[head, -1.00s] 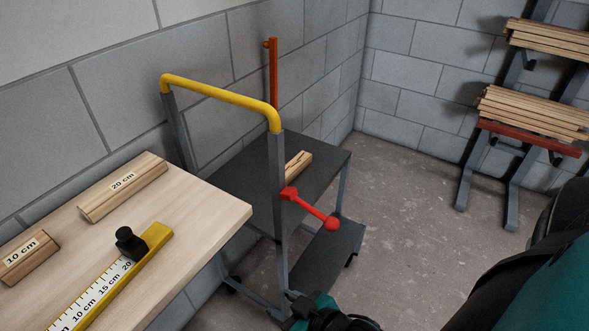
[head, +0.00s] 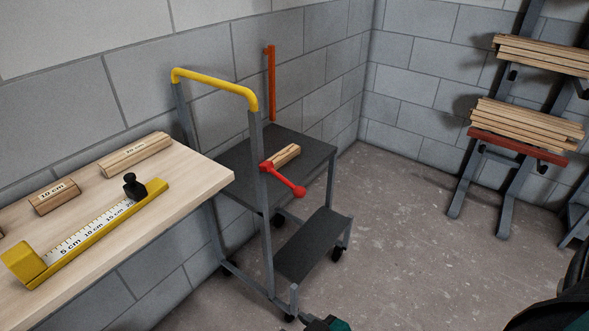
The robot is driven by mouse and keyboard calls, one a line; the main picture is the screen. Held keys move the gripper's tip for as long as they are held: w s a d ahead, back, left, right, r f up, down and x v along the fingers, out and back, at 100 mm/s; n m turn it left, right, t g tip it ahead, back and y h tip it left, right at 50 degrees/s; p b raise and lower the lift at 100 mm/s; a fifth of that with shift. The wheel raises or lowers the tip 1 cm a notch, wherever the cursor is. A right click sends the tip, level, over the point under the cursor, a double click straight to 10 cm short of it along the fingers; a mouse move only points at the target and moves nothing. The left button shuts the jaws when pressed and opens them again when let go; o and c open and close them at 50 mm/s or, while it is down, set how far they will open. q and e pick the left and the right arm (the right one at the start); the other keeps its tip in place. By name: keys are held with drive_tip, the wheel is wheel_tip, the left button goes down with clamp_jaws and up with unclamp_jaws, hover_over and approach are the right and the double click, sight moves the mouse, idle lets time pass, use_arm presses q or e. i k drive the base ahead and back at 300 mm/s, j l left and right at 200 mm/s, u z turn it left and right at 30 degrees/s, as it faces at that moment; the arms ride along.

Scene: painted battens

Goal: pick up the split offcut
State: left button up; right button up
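The split offcut (head: 285,155) is a short piece of pale wood lying on the dark top platform of a wheeled step unit (head: 240,185). Dark marks run along it, too small here to make out well. A red lever (head: 283,180) on the near post passes just in front of it. No gripper touches it. Neither gripper's fingers can be seen; only dark and teal parts of mine show at the bottom edge and the lower right corner.
At left, a workbench (head: 200,185) holds labelled wood blocks (head: 135,155) and a yellow measuring gauge (head: 95,232). A batten rack (head: 515,155) stands right. Open floor lies between.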

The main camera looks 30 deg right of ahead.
sight(280, 160)
drive_tip(key=k+u, duration=0.35)
drive_tip(key=k+j+u, duration=0.15)
drive_tip(key=u, duration=0.2)
drive_tip(key=l+u, duration=0.1)
drive_tip(key=u, duration=0.75)
drive_tip(key=l+u, duration=0.1)
drive_tip(key=u, duration=0.3)
drive_tip(key=k+l, duration=0.15)
drive_tip(key=l, duration=0.3)
drive_tip(key=k+l, duration=0.1)
drive_tip(key=l, duration=0.35)
drive_tip(key=k+l, duration=0.15)
drive_tip(key=l, duration=0.35)
drive_tip(key=k+l, duration=0.15)
drive_tip(key=l, duration=0.3)
drive_tip(key=k+l, duration=0.1)
drive_tip(key=l, duration=0.35)
drive_tip(key=k+l, duration=0.15)
drive_tip(key=l, duration=0.3)
drive_tip(key=k+l, duration=0.15)
drive_tip(key=l, duration=0.3)
drive_tip(key=k+l, duration=0.15)
drive_tip(key=l, duration=0.3)
